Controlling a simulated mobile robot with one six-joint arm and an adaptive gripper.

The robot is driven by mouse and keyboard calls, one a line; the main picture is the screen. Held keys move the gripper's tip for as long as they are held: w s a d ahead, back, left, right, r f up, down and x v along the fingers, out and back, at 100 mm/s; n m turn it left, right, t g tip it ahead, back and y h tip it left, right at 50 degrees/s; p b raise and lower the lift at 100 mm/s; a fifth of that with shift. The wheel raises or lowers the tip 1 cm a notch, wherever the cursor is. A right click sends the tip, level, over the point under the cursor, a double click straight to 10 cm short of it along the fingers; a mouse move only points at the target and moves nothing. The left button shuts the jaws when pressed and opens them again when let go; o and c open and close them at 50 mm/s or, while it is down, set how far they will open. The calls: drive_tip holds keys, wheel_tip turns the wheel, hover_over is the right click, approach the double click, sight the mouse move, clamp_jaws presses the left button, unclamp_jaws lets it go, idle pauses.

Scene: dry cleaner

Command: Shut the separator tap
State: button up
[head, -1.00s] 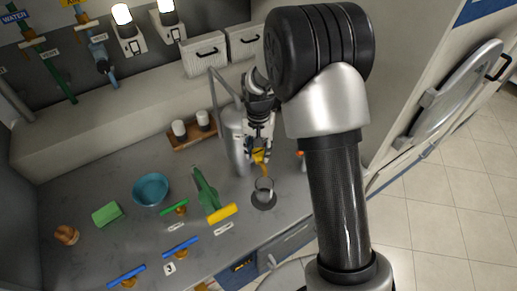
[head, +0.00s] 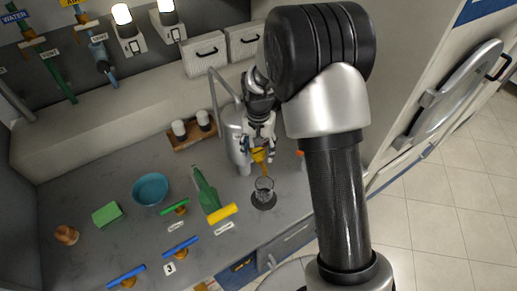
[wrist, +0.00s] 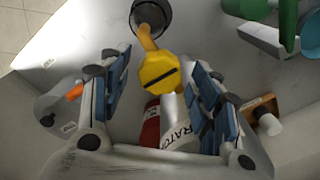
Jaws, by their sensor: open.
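The separator (head: 236,138) is a silver cylinder standing at the back right of the counter; its red and white label (wrist: 178,128) shows in the wrist view. Its tap has a yellow faceted knob (wrist: 160,73) with a dark slot line, slightly tilted from level. I cannot tell whether liquid flows. My gripper (head: 257,150) is open at the tap. In the wrist view, its blue-padded fingers (wrist: 157,80) stand on either side of the knob, with gaps visible.
A wooden tray with white-capped jars (head: 190,130) stands left of the separator.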

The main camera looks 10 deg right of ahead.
sight(259, 151)
wheel_tip(259, 151, up, 12)
idle(0.4)
drive_tip(key=shift+f, duration=0.1)
